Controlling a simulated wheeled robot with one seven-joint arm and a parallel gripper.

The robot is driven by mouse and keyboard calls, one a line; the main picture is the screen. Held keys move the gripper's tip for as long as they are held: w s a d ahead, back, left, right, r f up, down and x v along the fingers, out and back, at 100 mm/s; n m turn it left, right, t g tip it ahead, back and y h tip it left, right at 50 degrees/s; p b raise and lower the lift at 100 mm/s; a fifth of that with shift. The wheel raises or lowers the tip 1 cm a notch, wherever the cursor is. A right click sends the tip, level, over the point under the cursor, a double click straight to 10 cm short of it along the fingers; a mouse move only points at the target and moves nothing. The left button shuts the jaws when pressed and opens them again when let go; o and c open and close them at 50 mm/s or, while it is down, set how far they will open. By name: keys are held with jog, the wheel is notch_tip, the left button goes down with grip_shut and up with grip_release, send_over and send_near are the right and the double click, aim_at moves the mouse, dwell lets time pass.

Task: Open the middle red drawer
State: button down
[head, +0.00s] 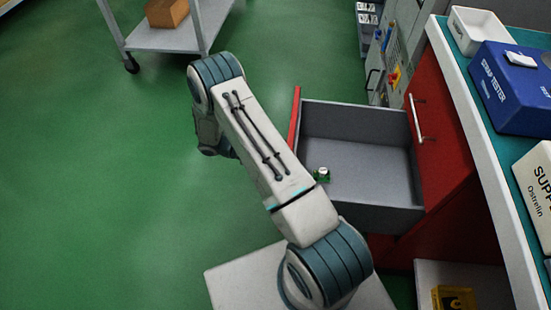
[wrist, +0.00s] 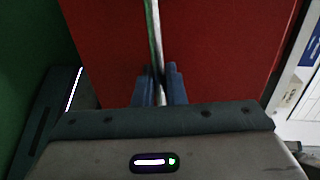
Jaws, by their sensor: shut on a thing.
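The middle red drawer is pulled well out of the bench; its red front (head: 295,117) is seen edge-on in the head view, and its grey inside (head: 365,180) faces up. In the wrist view its red front (wrist: 105,45) fills most of the picture, with a pale upright handle bar (wrist: 155,35) in the middle. My gripper (wrist: 158,78) is shut on that handle, one blue finger on each side. In the head view my arm hides the gripper and the handle.
A small green and white item (head: 321,175) lies in the drawer. A closed red drawer with a white handle (head: 416,118) is above. The bench top carries a blue tester box (head: 510,85) and a white tray (head: 477,30). A cart (head: 165,38) stands at the back; green floor is clear left.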

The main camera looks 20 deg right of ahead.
dwell(0.3)
jog(key=c, duration=1.6)
grip_release()
jog(key=shift+w, duration=0.1)
jog(key=shift+a, duration=0.1)
jog(key=p+v, duration=0.1)
jog(key=v, duration=1.2)
jog(key=shift+w+a+r, duration=0.15)
jog(key=shift+a, duration=0.15)
jog(key=shift+r, duration=0.1)
